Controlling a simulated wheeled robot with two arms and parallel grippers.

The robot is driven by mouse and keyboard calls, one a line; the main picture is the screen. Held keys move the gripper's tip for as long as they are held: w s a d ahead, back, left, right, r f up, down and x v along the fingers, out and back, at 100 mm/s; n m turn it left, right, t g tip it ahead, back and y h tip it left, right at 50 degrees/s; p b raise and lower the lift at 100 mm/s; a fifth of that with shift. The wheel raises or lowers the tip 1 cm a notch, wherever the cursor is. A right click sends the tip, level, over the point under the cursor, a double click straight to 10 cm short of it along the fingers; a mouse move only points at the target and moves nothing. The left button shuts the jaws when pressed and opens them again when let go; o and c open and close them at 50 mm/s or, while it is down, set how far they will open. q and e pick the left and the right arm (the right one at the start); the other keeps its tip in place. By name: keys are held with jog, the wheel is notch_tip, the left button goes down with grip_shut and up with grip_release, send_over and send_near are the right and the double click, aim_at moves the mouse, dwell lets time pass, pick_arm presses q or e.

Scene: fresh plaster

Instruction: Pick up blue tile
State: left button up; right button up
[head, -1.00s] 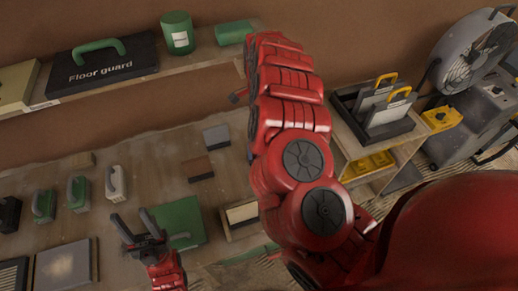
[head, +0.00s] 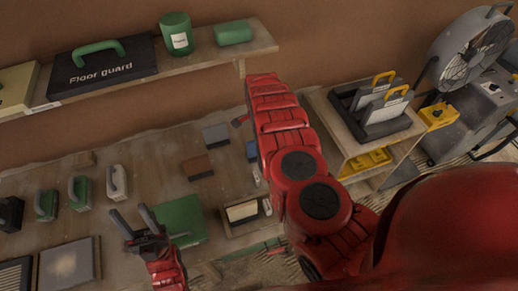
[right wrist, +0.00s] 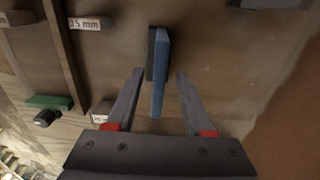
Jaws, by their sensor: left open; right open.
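The blue tile (head: 252,151) lies on the workbench, partly covered by my right arm in the head view. In the right wrist view the blue tile (right wrist: 161,62) shows as a narrow blue slab with a dark strip along its left side. My right gripper (right wrist: 160,74) is open, with one finger on each side of the tile and a visible gap to each. The tile's near end reaches between the fingers; I cannot tell the height left between them. My left gripper (head: 129,213) is open and empty, over or beside a green board (head: 181,217).
A grey tile (head: 216,134) and a brown tile (head: 197,167) lie left of the blue one. Several handled tools stand at the left, including a green-based one (head: 79,194). A shelf (head: 200,55) runs above the bench. A cart (head: 350,135) and a fan (head: 470,55) stand at right.

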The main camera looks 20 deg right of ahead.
jog(key=shift+s+d+f, duration=0.15)
jog(key=shift+f, duration=0.6)
jog(key=shift+f+b, duration=0.3)
jog(key=shift+f, duration=1.1)
grip_shut()
